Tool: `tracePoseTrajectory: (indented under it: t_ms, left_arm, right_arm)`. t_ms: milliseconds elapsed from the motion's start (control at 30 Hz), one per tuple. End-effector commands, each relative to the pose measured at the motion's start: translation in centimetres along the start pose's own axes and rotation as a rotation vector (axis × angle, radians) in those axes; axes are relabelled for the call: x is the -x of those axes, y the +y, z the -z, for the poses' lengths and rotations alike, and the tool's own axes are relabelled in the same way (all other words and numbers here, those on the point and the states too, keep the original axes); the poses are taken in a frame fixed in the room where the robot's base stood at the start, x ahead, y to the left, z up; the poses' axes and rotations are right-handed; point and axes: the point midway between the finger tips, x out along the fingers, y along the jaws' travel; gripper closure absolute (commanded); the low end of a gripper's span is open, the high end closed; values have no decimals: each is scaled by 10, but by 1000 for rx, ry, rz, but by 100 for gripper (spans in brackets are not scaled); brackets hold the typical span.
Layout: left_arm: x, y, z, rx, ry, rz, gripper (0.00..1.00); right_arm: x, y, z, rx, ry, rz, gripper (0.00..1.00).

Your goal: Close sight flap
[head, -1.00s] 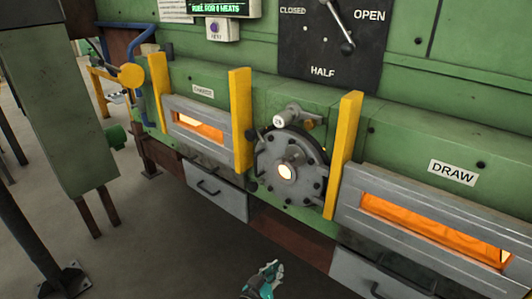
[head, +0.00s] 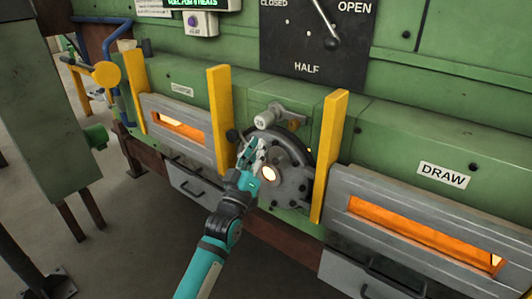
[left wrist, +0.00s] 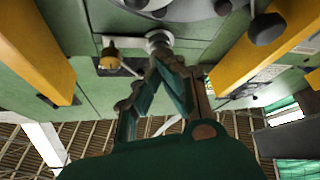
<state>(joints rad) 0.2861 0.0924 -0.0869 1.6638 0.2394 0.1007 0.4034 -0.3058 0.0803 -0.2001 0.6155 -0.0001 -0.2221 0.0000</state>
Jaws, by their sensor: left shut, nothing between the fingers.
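The round grey sight port (head: 290,190) sits on the green furnace wall between two yellow posts. Its small central hole (head: 269,174) glows, uncovered. A short grey cylinder (head: 265,120) with a pale marked end sticks out above it, and a brass knob (head: 294,125) is beside that. I cannot tell which part is the flap. My left gripper (head: 252,150) is shut and empty in front of the port's upper left part, fingers pointing up. In the left wrist view its fingers (left wrist: 178,78) meet below the cylinder (left wrist: 159,42) and brass knob (left wrist: 109,52); contact is unclear. My right gripper is out of view.
Yellow posts (head: 219,120) and (head: 330,155) flank the port closely. Glowing slots show in the charge door (head: 160,110) at left and draw door (head: 345,185) at right. A black lever panel (head: 290,50) is above. Open floor lies at lower left.

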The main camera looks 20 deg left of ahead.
Motion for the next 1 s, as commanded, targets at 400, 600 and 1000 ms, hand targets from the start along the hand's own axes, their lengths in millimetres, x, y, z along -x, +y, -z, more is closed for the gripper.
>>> tracePoseTrajectory:
  t_ms: [400,600,1000]
  left_arm:
    - [3,0,-37,0,-1,1,100]
    - [4,0,-39,0,-1,1,100]
    - [6,0,-42,-33,-1,-18,100]
  right_arm:
    - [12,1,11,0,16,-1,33]
    - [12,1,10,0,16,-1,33]
    - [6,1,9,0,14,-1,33]
